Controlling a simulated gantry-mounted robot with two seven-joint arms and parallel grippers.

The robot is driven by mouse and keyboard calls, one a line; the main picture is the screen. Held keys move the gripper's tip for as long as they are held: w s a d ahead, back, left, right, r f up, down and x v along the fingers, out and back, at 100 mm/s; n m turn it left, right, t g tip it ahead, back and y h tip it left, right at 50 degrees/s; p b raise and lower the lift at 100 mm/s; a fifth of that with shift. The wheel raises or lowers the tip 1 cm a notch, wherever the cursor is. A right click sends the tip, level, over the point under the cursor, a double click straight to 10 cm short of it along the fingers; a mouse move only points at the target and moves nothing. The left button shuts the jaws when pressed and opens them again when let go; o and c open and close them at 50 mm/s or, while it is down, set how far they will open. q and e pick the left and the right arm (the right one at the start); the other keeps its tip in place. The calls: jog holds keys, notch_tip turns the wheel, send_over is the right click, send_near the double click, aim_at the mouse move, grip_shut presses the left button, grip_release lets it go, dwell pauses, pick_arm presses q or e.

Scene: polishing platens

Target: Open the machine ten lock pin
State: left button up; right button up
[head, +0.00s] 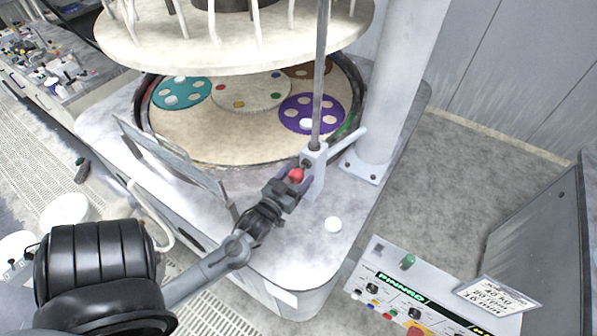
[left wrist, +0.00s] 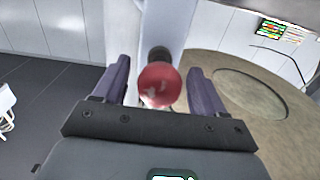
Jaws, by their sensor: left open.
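The lock pin has a red round knob (head: 296,175) on a grey block (head: 314,165) at the foot of a thin vertical rod, on the front edge of the machine. In the left wrist view the red knob (left wrist: 159,86) sits between the two purple fingers, with a dark collar behind it. My left gripper (head: 290,180) is open around the knob, one finger on each side, with a visible gap to each finger in the left wrist view. My right gripper is not in view.
The polishing machine's round platen (head: 200,133) carries teal and purple discs (head: 312,113). A large upper plate (head: 240,62) hangs above it. A control panel (head: 395,300) stands at the lower right.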

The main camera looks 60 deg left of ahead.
pick_arm(q)
jog(key=shift+w+a, duration=0.3)
jog(key=shift+w, duration=0.25)
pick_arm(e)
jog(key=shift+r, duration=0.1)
